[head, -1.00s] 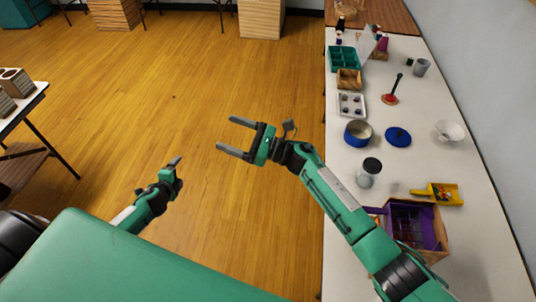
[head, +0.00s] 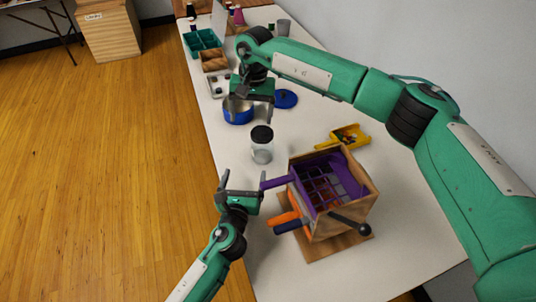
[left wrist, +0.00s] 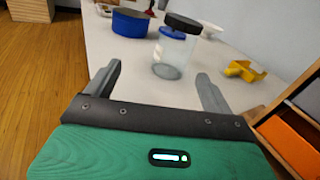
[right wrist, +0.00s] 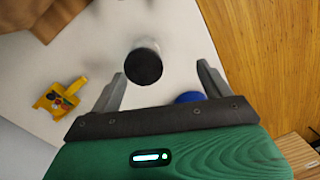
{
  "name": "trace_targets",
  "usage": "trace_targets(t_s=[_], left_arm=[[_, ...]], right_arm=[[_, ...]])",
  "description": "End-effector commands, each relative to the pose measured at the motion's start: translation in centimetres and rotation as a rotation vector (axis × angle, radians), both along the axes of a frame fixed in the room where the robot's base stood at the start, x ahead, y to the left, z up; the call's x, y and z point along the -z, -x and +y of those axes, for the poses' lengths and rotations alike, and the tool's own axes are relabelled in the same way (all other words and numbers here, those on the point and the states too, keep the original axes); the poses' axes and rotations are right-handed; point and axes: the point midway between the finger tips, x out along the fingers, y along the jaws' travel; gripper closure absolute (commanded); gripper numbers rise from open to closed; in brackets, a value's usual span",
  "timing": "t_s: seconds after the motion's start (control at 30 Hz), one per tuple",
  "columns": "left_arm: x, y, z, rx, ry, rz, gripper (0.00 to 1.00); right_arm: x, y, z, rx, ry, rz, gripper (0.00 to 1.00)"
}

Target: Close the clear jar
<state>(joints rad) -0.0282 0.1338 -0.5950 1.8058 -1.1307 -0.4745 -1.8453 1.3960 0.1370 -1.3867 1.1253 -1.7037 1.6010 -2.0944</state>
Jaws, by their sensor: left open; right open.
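The clear jar (head: 261,151) stands upright on the white table, with a black lid (head: 262,133) on its mouth. I cannot tell whether the lid is fastened. My left gripper (head: 243,179) is open and empty at the table's near edge, short of the jar. In the left wrist view the jar (left wrist: 171,64) and lid (left wrist: 184,22) lie beyond the fingers. My right gripper (head: 251,108) is open and empty, above the blue pot and farther back than the jar. The right wrist view looks down on the lid (right wrist: 144,67), between the fingertips in the picture but apart from them.
A wooden crate (head: 364,190) with a purple bin stands right of my left gripper. Table around the jar is clear.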

Motion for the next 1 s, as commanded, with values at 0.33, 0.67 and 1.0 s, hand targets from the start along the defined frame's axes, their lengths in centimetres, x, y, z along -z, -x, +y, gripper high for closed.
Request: trace_targets(t_s=[0.33,0.67,1.0], left_arm=[[-1.0,0.5,-2.5,0.014,-0.088,-0.05,0.14],[-0.9,-0.3,-2.6,0.015,-0.085,-0.049,0.14],[-0.9,-6.3,-3.7,0.014,-0.085,-0.049,0.14]], right_arm=[[-0.3,-1.4,-2.4,0.0,0.088,-0.057,0.2],[-0.3,-1.4,-2.3,0.001,0.085,-0.055,0.2],[-0.2,-1.4,-2.3,0.001,0.084,-0.055,0.2]])
